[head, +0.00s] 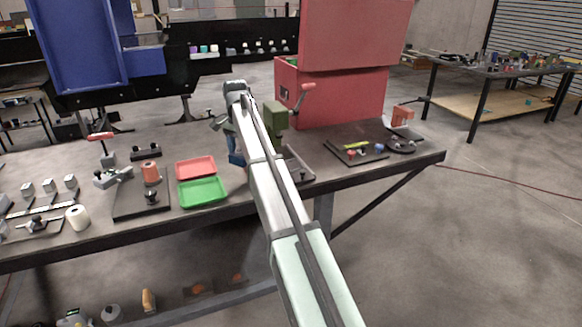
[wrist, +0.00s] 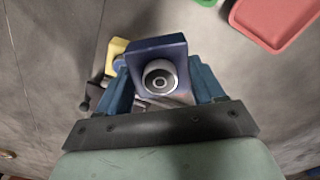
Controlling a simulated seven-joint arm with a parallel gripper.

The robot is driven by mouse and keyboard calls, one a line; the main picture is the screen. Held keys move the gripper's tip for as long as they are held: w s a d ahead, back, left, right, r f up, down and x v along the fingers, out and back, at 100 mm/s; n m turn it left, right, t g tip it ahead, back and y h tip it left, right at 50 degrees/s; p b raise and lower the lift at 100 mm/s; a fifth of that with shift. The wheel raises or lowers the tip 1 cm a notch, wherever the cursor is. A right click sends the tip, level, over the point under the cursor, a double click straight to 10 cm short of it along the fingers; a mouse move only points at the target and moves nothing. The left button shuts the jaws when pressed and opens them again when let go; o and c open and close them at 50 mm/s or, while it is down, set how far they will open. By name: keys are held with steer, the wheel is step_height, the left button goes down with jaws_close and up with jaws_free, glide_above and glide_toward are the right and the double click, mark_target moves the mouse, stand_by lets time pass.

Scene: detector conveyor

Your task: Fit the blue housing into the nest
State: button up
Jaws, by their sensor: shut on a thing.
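The blue housing (wrist: 148,50) is a dark blue, block-like part with a round white and grey lens-like ring (wrist: 161,77) in its face. My gripper (wrist: 163,78) is shut on it, with one blue finger on each side. In the head view, my arm covers most of the gripper (head: 236,157), and I cannot make out the housing there. I cannot clearly make out the nest. A small grey metal surface (wrist: 180,100) shows below the housing in the wrist view, and I cannot tell whether the two touch.
A green tray (head: 203,192) and a red tray (head: 195,168) lie left of my arm. A green block-like fixture (head: 274,116) and a red cabinet (head: 345,97) stand behind it. A board with small parts (head: 356,151) lies right. A yellow part (wrist: 114,48) is beside the housing.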

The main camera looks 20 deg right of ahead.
steer(key=s+d+f+n, duration=0.15)
steer(key=s+n, duration=0.45)
steer(key=s, duration=0.9)
steer(key=w+d+r+n, duration=0.2)
steer(key=w+d+n, duration=0.2)
steer(key=w+d, duration=0.3)
steer(key=w+d+r+n, duration=0.3)
steer(key=w+d+n, duration=0.2)
steer(key=d, duration=0.3)
steer(key=n, duration=1.4)
glide_above(292, 166)
steer(key=shift+s+f, duration=0.1)
steer(key=shift+f, duration=4.55)
steer(key=shift+f, duration=0.1)
